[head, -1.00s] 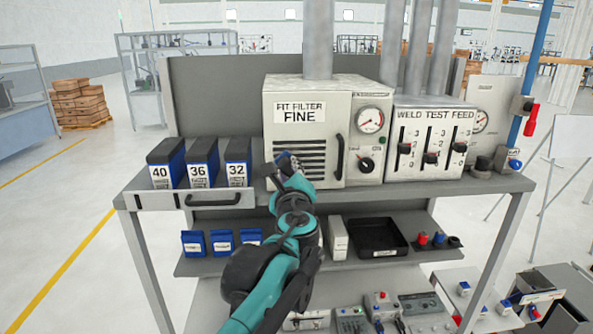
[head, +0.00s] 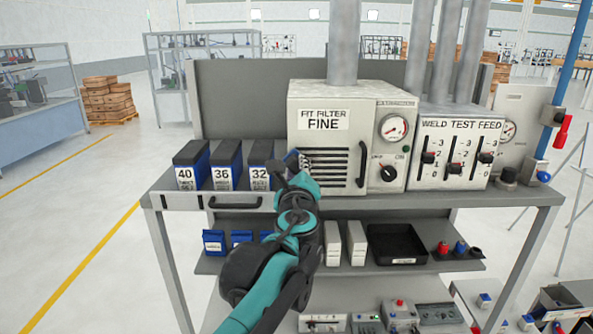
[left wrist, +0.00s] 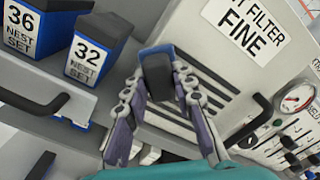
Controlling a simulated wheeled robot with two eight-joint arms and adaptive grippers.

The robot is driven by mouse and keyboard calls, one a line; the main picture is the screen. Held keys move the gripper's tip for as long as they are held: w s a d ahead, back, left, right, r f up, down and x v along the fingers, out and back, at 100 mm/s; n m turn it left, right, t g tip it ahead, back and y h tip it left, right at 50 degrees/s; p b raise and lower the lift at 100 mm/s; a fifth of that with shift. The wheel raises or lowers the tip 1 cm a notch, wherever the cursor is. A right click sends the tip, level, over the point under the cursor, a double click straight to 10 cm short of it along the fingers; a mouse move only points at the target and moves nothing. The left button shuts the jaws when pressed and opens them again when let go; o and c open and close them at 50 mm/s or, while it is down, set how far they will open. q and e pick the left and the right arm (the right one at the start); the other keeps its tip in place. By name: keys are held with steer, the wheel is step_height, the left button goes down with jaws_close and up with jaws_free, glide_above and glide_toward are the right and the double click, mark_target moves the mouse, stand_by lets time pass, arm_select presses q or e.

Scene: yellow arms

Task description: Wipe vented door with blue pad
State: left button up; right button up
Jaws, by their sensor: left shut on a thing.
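The vented door (head: 335,187) is the pale front of the box labelled FIT FILTER FINE, with dark horizontal slats and a black handle (head: 363,164) on its right side. It also fills the middle of the left wrist view (left wrist: 205,82). My left gripper (head: 291,166) is at the left edge of the slats. It is shut on the blue pad (left wrist: 156,72), a dark block with blue edges, at the slats' left ends. Whether the pad touches the door I cannot tell. In the head view the gripper mostly hides the pad. My right gripper is not in view.
Blue-and-black boxes marked 40 (head: 185,178), 36 (head: 222,178) and 32 (head: 258,178) stand close to the left of the gripper. A gauge (head: 393,127) and the WELD TEST FEED panel (head: 455,160) are to the right. A black tray (head: 397,262) is on the shelf below.

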arm_select(q)
steer(key=shift+d, duration=3.7)
steer(key=s, duration=0.5)
steer(key=shift+s+f, duration=0.1)
steer(key=shift+s, duration=0.25)
steer(key=shift+a, duration=0.1)
steer(key=shift+s, duration=0.1)
